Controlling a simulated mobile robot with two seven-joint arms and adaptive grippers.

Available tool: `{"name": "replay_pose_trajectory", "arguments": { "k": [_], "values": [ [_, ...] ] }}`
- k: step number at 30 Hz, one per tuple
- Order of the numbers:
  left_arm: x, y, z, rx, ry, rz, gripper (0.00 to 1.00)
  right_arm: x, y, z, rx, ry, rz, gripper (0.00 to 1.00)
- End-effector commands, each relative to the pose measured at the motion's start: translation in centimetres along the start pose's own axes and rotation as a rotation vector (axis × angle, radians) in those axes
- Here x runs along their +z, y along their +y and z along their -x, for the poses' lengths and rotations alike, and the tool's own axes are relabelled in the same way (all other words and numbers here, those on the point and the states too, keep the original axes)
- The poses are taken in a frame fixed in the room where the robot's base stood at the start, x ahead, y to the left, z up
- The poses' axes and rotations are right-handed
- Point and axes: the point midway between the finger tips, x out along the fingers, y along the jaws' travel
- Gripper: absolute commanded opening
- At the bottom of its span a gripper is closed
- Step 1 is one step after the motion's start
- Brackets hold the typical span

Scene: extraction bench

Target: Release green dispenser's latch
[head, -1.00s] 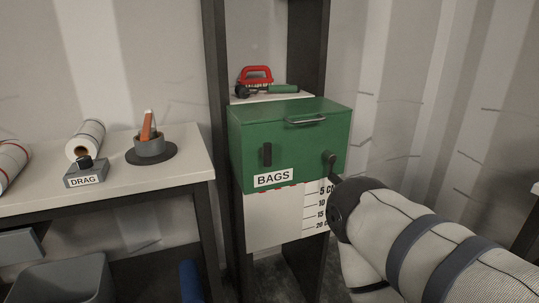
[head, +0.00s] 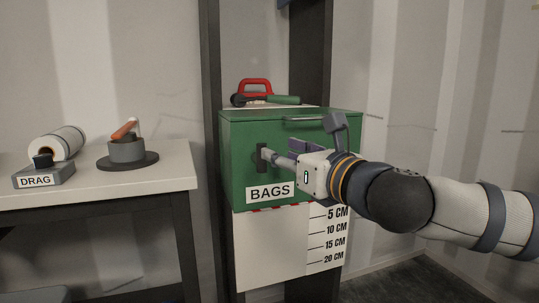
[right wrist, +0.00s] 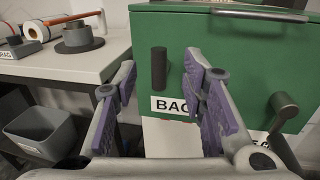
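The green dispenser (head: 235,175), a box labelled BAGS, hangs on a dark frame. A dark upright latch handle (head: 262,158) is on the left of its front face; it also shows in the right wrist view (right wrist: 159,68). My right gripper (head: 274,156) is in front of the face, close to the latch. In the right wrist view my right gripper (right wrist: 162,68) is open, its purple-padded fingers to either side of the latch with nothing held. I cannot tell whether a finger touches the latch. My left gripper is out of view.
A grey crank (right wrist: 284,106) sticks out at the right of the dispenser's front. A table (head: 100,190) at the left bears a paper roll (head: 58,142) and a tape holder (head: 127,150).

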Motion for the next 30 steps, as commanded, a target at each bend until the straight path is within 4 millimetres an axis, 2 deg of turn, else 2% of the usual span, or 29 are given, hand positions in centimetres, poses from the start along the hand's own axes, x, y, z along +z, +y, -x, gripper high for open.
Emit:
{"name": "replay_pose_trajectory", "arguments": {
  "k": [3,9,14,21,26,30],
  "values": [
    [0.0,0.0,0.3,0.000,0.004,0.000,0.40,0.1,0.1,-3.3,0.000,0.000,0.002,0.38],
    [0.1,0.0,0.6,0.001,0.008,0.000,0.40,0.0,0.2,-7.2,0.002,0.002,0.003,0.38],
    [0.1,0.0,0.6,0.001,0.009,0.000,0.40,-0.1,0.1,-8.4,0.002,0.002,0.003,0.38],
    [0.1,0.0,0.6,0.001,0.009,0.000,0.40,-0.2,0.1,-8.5,0.002,0.003,0.004,0.38],
    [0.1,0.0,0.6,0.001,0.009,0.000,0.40,-0.2,0.1,-8.5,0.002,0.003,0.004,0.02],
    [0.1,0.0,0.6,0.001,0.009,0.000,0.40,-0.1,0.1,-8.5,0.002,0.002,0.004,0.00]
  ]
}}
